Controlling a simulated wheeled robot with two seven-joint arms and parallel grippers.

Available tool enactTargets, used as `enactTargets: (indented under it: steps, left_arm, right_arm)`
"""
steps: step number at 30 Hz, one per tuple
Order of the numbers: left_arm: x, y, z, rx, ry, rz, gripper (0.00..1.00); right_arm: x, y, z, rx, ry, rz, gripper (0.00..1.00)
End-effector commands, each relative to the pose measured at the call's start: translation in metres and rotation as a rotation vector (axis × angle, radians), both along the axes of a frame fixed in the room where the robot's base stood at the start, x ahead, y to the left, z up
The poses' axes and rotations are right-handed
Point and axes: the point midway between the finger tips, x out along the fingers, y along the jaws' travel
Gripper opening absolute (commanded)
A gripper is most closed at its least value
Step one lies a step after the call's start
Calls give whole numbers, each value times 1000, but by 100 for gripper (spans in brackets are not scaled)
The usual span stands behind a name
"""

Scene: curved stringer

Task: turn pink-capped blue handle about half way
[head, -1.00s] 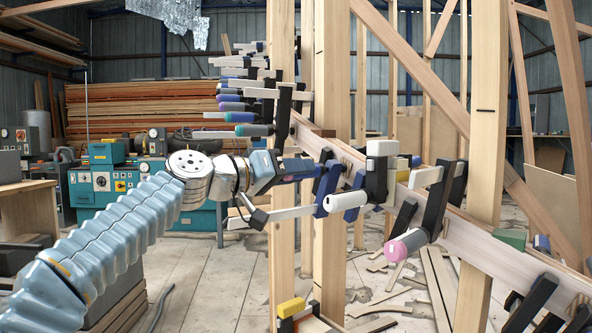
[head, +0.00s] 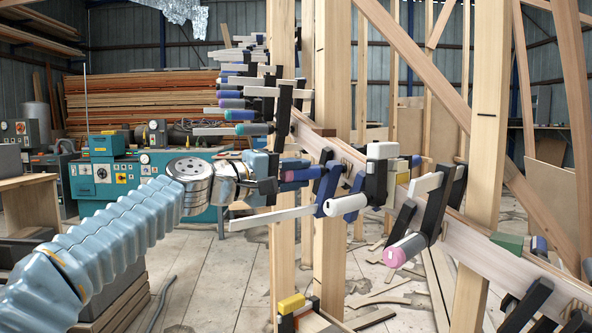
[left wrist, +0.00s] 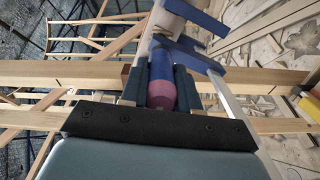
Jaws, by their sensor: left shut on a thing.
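The blue handle with a pink cap (left wrist: 161,92) lies between the two dark fingers of my left gripper (head: 288,172) in the left wrist view. The fingers are shut on its sides, near the capped end. In the head view, part of the handle (head: 303,174) shows beyond the fingers, pointing toward the beam. It belongs to a clamp with a blue jaw (head: 327,189) and a long pale bar (head: 270,219). The bar sticks out to the left, below the gripper. The cap is mostly hidden in the head view. My right gripper is not in view.
Several clamps line the curved wooden stringer (head: 490,258); one with a pink-ended grey handle (head: 405,250) is to the right. Upright posts (head: 333,260) stand behind. The floor on the left has free room.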

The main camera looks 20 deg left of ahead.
Motion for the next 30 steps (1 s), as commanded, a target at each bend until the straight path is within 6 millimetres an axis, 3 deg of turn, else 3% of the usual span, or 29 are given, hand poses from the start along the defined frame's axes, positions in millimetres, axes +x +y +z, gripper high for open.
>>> enactTargets:
  steps: [9,25,26,30]
  left_arm:
    - [0,1,0,-94,75,2,0]
    - [1,1,-1,-111,90,2,0]
    - [1,1,-1,-111,90,2,32]
    - [0,1,-1,-112,89,2,53]
  right_arm:
    - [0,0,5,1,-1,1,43]
    - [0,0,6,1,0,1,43]
    - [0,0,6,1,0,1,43]
    - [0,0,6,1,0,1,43]
